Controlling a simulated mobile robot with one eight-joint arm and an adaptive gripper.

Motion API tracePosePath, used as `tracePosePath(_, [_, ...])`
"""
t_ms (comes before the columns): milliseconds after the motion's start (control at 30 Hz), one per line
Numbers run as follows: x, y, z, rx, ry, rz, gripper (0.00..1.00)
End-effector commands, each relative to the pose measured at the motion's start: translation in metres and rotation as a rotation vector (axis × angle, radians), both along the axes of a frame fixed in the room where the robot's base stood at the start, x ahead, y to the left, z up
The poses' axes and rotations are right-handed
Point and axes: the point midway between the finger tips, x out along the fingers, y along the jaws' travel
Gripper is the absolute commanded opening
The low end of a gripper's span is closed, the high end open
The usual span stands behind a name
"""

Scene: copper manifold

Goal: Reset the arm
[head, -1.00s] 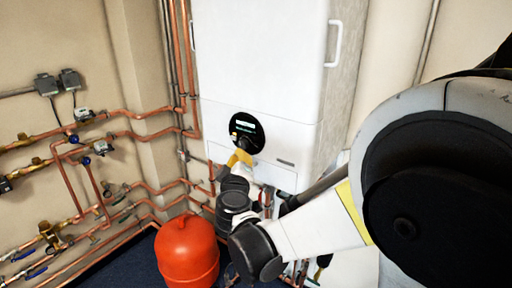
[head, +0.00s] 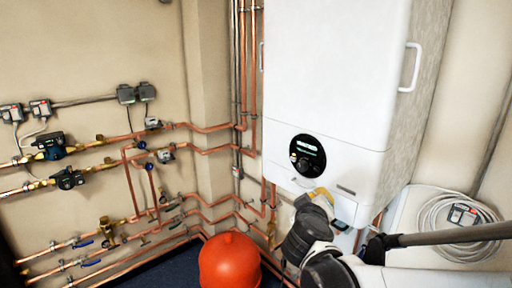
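My gripper (head: 320,194) shows in the head view just below the boiler's round black control dial (head: 306,156). Its yellow finger part is small and partly hidden by my dark wrist, so I cannot tell whether it is open or shut. I see nothing held in it. The fingers appear apart from the dial, near the lower edge of the white boiler (head: 335,80). The dial has a small lit green display. My arm reaches in from the bottom right.
Copper pipes (head: 210,128) with valves and pumps (head: 52,146) run along the left wall. A red-orange tank (head: 230,262) stands on the dark blue floor below. A coiled pale cable or hose (head: 435,222) hangs at the right, near my arm.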

Motion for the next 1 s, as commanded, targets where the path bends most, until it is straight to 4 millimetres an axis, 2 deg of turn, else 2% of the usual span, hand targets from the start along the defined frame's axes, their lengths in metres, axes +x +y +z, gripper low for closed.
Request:
tracePosePath(33, [-0.024, -0.014, -0.02, 0.061, 0.046, -0.035, 0.0])
tracePosePath(100, [-0.058, -0.026, -0.044, 0.159, 0.124, -0.076, 0.0])
tracePosePath(200, [-0.108, -0.03, -0.08, 0.305, 0.235, -0.113, 0.0])
tracePosePath(267, [-0.138, -0.027, -0.101, 0.392, 0.299, -0.122, 0.0])
tracePosePath(300, [-0.156, -0.022, -0.114, 0.447, 0.34, -0.123, 0.0])
tracePosePath(400, [-0.196, -0.006, -0.141, 0.571, 0.421, -0.111, 0.0])
tracePosePath(500, [-0.223, 0.01, -0.158, 0.66, 0.477, -0.091, 0.0])
tracePosePath(667, [-0.242, 0.024, -0.167, 0.73, 0.515, -0.07, 0.0])
tracePosePath(1000, [-0.242, 0.024, -0.167, 0.731, 0.517, -0.069, 0.0])
